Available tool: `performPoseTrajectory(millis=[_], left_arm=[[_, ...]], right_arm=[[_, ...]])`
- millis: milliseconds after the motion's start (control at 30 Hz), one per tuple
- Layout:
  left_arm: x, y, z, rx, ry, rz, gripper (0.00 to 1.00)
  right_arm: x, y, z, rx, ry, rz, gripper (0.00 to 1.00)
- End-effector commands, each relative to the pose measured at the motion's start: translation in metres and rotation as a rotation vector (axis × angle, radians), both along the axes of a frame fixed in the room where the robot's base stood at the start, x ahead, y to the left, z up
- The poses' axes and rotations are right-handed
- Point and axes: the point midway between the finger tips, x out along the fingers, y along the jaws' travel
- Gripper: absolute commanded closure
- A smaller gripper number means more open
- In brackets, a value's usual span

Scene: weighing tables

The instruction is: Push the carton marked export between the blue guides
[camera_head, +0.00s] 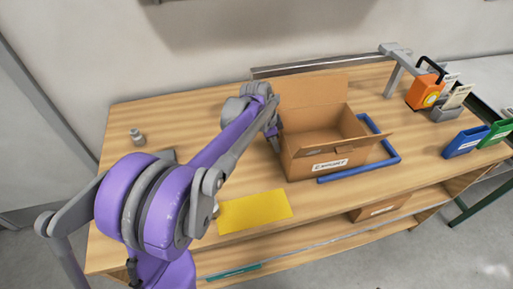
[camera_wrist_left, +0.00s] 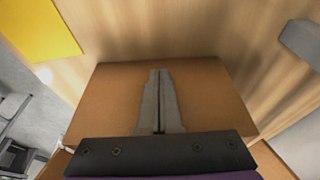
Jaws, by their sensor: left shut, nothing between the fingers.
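An open brown carton (camera_head: 313,163) stands on the wooden table with its flaps up and out. A white label on its front is too small to read surely. Blue guides (camera_head: 388,160) run along its front and right side, and the right flap hangs out over them. The front guide bar lies close to the carton's base. My left gripper (camera_head: 274,146) is shut and empty at the carton's left wall. In the left wrist view its fingers (camera_wrist_left: 159,73) point along the brown carton wall (camera_wrist_left: 215,95); whether they touch is unclear. My right gripper is not in view.
A yellow sheet (camera_head: 254,211) lies in front of the carton. A grey weight (camera_head: 137,137) stands at the back left. An orange device (camera_head: 425,92) and blue (camera_head: 464,142) and green bins stand at the right. Another carton (camera_head: 380,207) sits on the lower shelf.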

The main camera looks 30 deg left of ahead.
Motion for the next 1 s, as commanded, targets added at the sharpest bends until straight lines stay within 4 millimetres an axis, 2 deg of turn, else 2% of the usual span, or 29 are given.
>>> performPoseTrajectory(millis=[33,200,400,567,1000], left_arm=[[0.013,-0.013,0.001,-0.002,0.0,-0.007,1.0],[0.051,-0.047,0.001,-0.002,-0.001,-0.004,1.0],[0.085,-0.077,0.001,-0.001,-0.001,-0.003,1.0],[0.095,-0.086,0.0,-0.001,-0.001,0.001,1.0],[0.095,-0.086,0.0,-0.002,-0.003,0.001,1.0]], right_arm=[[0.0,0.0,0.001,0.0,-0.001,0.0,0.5],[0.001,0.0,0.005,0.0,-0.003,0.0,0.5],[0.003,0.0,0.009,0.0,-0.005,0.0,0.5],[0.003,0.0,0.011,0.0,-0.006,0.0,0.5],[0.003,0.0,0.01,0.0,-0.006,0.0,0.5]])
